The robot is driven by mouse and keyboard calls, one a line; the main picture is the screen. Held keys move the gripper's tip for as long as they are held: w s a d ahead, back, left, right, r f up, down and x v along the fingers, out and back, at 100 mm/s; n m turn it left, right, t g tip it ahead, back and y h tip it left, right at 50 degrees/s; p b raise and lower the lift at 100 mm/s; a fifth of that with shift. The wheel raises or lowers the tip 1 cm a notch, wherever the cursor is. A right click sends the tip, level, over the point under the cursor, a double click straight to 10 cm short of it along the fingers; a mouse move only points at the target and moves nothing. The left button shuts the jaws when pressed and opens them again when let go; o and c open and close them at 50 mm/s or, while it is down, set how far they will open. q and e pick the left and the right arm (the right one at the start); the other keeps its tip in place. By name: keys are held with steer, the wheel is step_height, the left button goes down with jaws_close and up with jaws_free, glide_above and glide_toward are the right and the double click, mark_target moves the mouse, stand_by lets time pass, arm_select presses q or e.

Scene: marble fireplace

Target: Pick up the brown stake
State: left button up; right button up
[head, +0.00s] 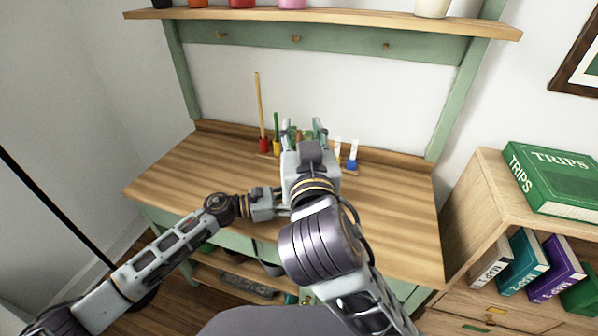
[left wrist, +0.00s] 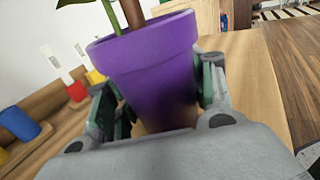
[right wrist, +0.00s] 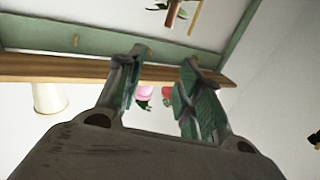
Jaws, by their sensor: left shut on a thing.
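A brown stick that looks like the brown stake (left wrist: 133,14) stands in a purple pot (left wrist: 150,65) beside a green stem, in the left wrist view; its top is cut off. My left gripper (left wrist: 160,85) is shut on the pot, with a finger on each side. In the head view my right arm hides the pot. My right gripper (head: 304,130) is above the desk, its fingers apart. In the right wrist view my right gripper (right wrist: 160,75) is open with nothing between its fingers. A brown stick (right wrist: 172,12) with leaves shows beyond it, near the top edge.
Along the back of the wooden desk (head: 185,175) stand a tall tan stick (head: 259,105) in a red base, a yellow base (head: 277,150) and a blue base (head: 352,164). A shelf (head: 340,17) crosses above. A bookcase (head: 470,210) stands at right.

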steer(key=shift+f, duration=0.1)
stand_by(0.3)
step_height(320, 180, down, 8)
steer(key=w, duration=0.2)
steer(key=shift+w, duration=0.25)
stand_by(0.7)
stand_by(0.3)
steer(key=w, duration=0.5)
steer(key=shift+a, duration=0.25)
stand_by(0.4)
jaws_close()
